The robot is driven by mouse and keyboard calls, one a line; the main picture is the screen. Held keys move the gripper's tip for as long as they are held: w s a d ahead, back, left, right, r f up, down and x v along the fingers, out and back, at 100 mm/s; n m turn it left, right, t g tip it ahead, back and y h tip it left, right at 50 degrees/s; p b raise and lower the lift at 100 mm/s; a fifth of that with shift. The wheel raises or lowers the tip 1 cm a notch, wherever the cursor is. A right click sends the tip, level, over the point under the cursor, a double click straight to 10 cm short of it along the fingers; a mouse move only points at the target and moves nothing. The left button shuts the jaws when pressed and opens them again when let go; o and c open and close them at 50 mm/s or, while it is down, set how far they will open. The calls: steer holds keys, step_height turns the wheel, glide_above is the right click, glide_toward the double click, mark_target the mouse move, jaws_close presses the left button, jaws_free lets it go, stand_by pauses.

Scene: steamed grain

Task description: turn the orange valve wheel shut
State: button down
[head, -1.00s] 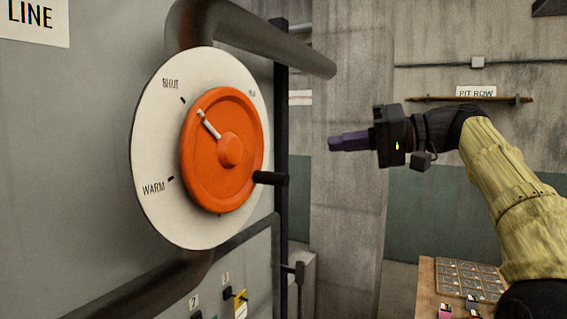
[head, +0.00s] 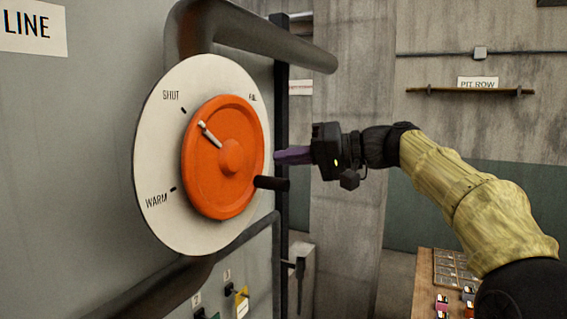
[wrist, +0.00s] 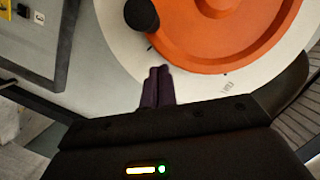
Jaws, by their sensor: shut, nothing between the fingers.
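The orange valve wheel (head: 220,185) stands on a round white dial plate (head: 155,215) on the grey panel. The plate is marked SHUT, WARM and a third word at upper right. A white pointer (head: 209,133) on the wheel aims up and left, roughly toward the SHUT tick; exact alignment is hard to tell. A black crank handle (head: 273,183) sticks out from the wheel's lower right. My gripper (head: 280,156) is shut and empty, its purple fingers just above the handle in the head view. In the wrist view, the fingers (wrist: 158,85) look apart from the handle knob (wrist: 141,14).
A thick pipe (head: 275,45) runs above the dial, and another (head: 170,275) below it. A dark upright post (head: 281,100) stands behind the fingers. Small switches (head: 228,290) sit on the lower panel. A wooden table (head: 425,285) with small items is at lower right.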

mark_target(262, 173)
steer(key=shift+s+a+f, duration=0.2)
steer(key=shift+s+f, duration=0.15)
steer(key=shift+s, duration=0.15)
steer(key=shift+s+a+f, duration=0.15)
steer(key=shift+s+f, duration=0.15)
steer(key=shift+s, duration=0.15)
steer(key=shift+s+a+f, duration=0.2)
steer(key=shift+f, duration=0.15)
steer(key=shift+f, duration=0.15)
